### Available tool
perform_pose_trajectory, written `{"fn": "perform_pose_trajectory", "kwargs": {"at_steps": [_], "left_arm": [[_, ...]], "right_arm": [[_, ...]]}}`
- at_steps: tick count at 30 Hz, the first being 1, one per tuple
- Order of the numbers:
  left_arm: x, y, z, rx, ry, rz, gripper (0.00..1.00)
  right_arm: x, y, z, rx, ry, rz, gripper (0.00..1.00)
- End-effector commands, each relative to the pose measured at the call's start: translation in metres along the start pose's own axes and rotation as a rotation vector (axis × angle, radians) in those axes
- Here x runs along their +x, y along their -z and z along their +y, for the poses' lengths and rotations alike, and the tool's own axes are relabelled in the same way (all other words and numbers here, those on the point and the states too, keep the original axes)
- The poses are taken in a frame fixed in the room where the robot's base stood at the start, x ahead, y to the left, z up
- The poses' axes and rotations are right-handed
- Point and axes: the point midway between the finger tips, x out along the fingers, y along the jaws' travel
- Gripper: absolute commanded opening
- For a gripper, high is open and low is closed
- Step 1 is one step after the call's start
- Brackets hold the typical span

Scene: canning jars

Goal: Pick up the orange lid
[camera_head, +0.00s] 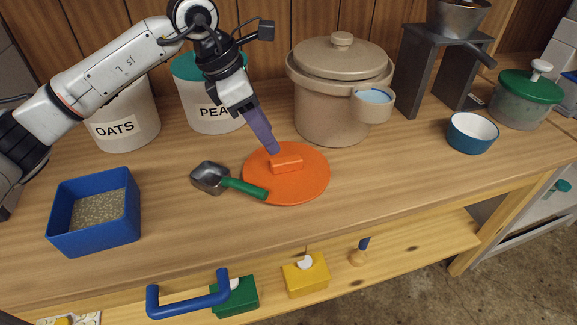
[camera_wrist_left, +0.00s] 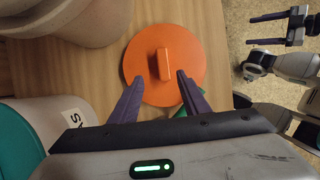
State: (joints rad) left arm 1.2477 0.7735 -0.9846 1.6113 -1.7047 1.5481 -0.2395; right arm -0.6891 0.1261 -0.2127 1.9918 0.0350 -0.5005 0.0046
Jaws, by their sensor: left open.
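The orange lid (camera_head: 312,185) lies flat on the wooden counter, with a raised block handle (camera_head: 287,164) on top. The lid (camera_wrist_left: 188,48) and its handle (camera_wrist_left: 163,64) also show in the left wrist view. My left gripper (camera_head: 275,150) points down at the handle in the head view. In the left wrist view its two fingers (camera_wrist_left: 160,77) are apart, one to each side of the handle's line, with the handle just beyond the tips. Whether they touch the lid cannot be told. My right gripper (camera_wrist_left: 249,31) shows empty with fingers apart in the left wrist view.
A scoop (camera_head: 210,178) lies left of the lid, its green handle overlapping the lid's edge. A beige pot (camera_head: 325,110) stands behind, canisters (camera_head: 208,100) back left, a blue box (camera_head: 95,238) left, a blue bowl (camera_head: 472,133) right.

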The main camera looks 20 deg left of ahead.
Motion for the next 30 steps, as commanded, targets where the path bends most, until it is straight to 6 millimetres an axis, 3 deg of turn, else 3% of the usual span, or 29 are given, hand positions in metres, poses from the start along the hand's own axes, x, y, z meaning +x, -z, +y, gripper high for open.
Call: {"fn": "perform_pose_trajectory", "kwargs": {"at_steps": [4, 8, 16, 24, 30], "left_arm": [[0.019, 0.000, -0.001, 0.000, 0.001, 0.000, 0.42], [0.027, -0.002, -0.003, 0.001, 0.003, -0.001, 0.42], [0.066, -0.006, -0.009, 0.000, 0.004, -0.001, 0.42], [0.071, -0.006, -0.008, 0.000, 0.001, -0.002, 0.42], [0.071, -0.006, -0.008, 0.000, 0.001, -0.002, 0.08]], "right_arm": [[0.000, -0.010, -0.001, 0.002, 0.001, -0.020, 0.65], [-0.001, -0.009, -0.001, 0.003, 0.001, -0.018, 0.65], [-0.001, 0.002, 0.000, 0.002, 0.000, 0.002, 0.65], [0.000, 0.005, 0.001, 0.001, -0.001, 0.006, 0.65], [-0.001, 0.004, 0.001, 0.001, -0.002, 0.005, 0.65]]}}
